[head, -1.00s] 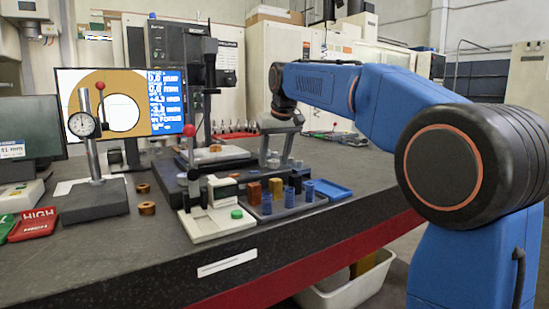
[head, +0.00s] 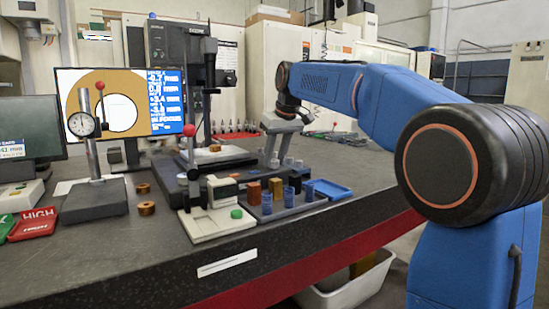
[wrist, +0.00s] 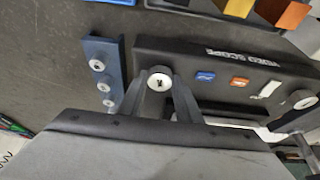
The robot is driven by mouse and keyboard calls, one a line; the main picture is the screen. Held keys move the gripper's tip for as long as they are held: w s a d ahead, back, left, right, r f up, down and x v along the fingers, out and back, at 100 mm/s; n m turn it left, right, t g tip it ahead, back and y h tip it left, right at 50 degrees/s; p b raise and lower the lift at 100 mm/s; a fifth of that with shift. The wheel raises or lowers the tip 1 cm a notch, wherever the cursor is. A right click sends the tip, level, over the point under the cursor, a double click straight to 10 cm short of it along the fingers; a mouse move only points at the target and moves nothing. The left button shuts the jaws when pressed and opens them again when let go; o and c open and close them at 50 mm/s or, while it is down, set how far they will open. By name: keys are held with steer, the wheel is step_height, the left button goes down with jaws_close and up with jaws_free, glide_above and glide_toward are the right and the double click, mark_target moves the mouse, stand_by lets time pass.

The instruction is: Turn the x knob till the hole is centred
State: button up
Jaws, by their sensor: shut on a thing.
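My gripper (wrist: 163,92) is shut on a small silver round knob (wrist: 159,81) at the end of the video scope base; in the head view my gripper (head: 277,152) reaches down behind the small parts. The knob's own label is not readable. The monitor (head: 165,100) shows a tan part image with a white hole (head: 123,113).
The dark video scope base (wrist: 225,62) has blue, orange and white buttons. A blue block with several silver studs (wrist: 97,64) lies beside my gripper. A dial gauge stand (head: 95,200), a tray of blue and brass parts (head: 285,207) and a blue tray (head: 330,188) stand on the bench.

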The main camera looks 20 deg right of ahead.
steer(key=n, duration=0.1)
steer(key=n+y, duration=0.1)
steer(key=n, duration=0.1)
steer(key=n+g, duration=0.1)
steer(key=n, duration=0.1)
steer(key=shift+w+d+y, duration=0.15)
steer(key=shift+d+y, duration=0.1)
steer(key=shift+y, duration=0.15)
steer(key=shift+w+n+g+y, duration=0.1)
steer(key=shift+n+g+y, duration=0.2)
steer(key=shift+n, duration=0.95)
steer(key=shift+n+g+y, duration=0.2)
steer(key=shift+n+g, duration=0.2)
steer(key=shift+n, duration=0.85)
steer(key=o, duration=1.1)
steer(key=shift+c, duration=0.2)
steer(key=shift+r, duration=0.1)
